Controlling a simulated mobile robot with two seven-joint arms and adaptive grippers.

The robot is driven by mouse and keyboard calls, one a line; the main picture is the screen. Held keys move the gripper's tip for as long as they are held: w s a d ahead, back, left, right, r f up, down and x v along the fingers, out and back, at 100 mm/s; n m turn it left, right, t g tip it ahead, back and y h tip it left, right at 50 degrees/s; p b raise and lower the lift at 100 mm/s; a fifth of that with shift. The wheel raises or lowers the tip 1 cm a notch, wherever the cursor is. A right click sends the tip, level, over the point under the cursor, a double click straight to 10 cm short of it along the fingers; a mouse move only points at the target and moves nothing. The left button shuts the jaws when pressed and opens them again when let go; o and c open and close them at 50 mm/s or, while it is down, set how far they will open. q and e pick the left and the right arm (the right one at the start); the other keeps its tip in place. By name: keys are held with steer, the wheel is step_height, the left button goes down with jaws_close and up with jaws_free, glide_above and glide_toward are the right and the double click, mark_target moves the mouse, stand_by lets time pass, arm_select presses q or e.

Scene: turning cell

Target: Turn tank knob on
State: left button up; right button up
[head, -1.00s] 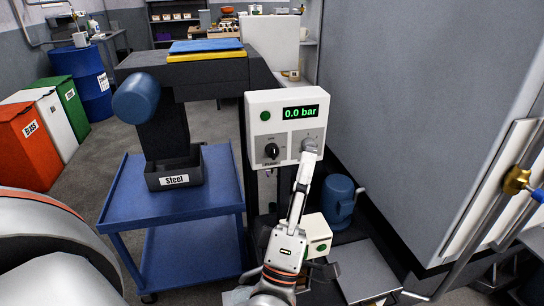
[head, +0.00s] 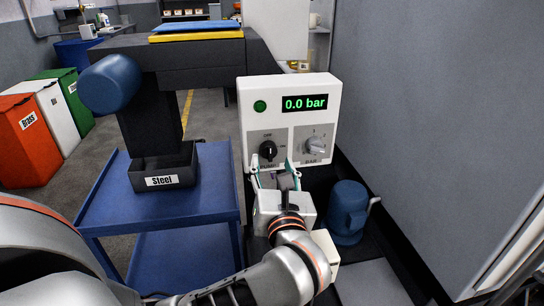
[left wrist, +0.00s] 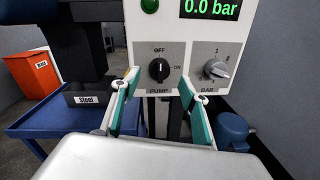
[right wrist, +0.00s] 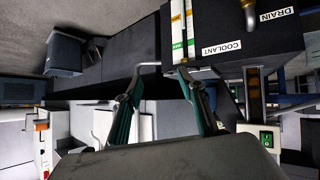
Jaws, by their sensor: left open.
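A white control panel (head: 325,93) fills the middle of the head view, its display reading 0.0 bar. At its lower left is a black rotary knob (head: 267,150) marked PUMP, also seen in the left wrist view (left wrist: 159,70). Its white mark points up to OFF; ON is at its right. A grey BAR knob (head: 315,146) is beside it. No knob labelled tank shows. My left gripper (head: 273,173) is open and empty, its fingers pointing at the panel just below the PUMP knob. My right gripper (right wrist: 160,86) is open and empty in the right wrist view, near a dark box labelled COOLANT (right wrist: 235,25).
A blue cart (head: 200,200) with a Steel bin (head: 165,174) stands left of the panel. A blue motor-like unit (head: 347,208) is below right, beside a large grey cabinet wall (head: 430,120). In the right wrist view, a green switch (right wrist: 268,138) is at the right.

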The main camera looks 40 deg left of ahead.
mark_target(270, 154)
arm_select(q)
steer(key=x, duration=0.4)
steer(key=shift+w+a+f+b, duration=0.1)
steer(key=shift+b, duration=0.2)
steer(key=shift+w+a, duration=0.1)
steer(key=shift+w, duration=0.05)
arm_select(e)
steer(key=shift+a, duration=0.1)
arm_select(q)
steer(key=c, duration=1.1)
arm_select(e)
steer(key=shift+w+r, duration=0.1)
steer(key=shift+r, duration=0.05)
